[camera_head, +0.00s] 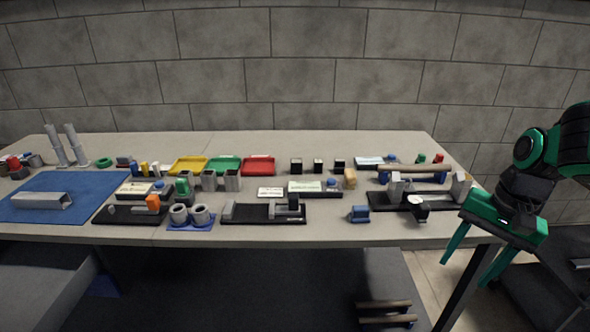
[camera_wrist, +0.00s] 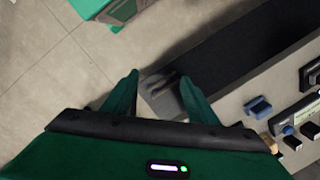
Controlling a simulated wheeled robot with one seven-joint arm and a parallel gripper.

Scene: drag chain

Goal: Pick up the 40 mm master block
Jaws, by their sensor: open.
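Three small dark blocks with pale tops stand in a row at the back middle of the table: a left block (camera_head: 296,165), a middle block (camera_head: 318,166) and a right block (camera_head: 340,165). Their markings are too small to read, so I cannot tell which, if any, is the 40 mm master block. My gripper (camera_head: 472,268) is open and empty, pointing down off the table's front right corner, far from these blocks. In the wrist view my gripper (camera_wrist: 158,80) has its two fingers apart over the floor and table edge.
A blue mat (camera_head: 80,183) lies left.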

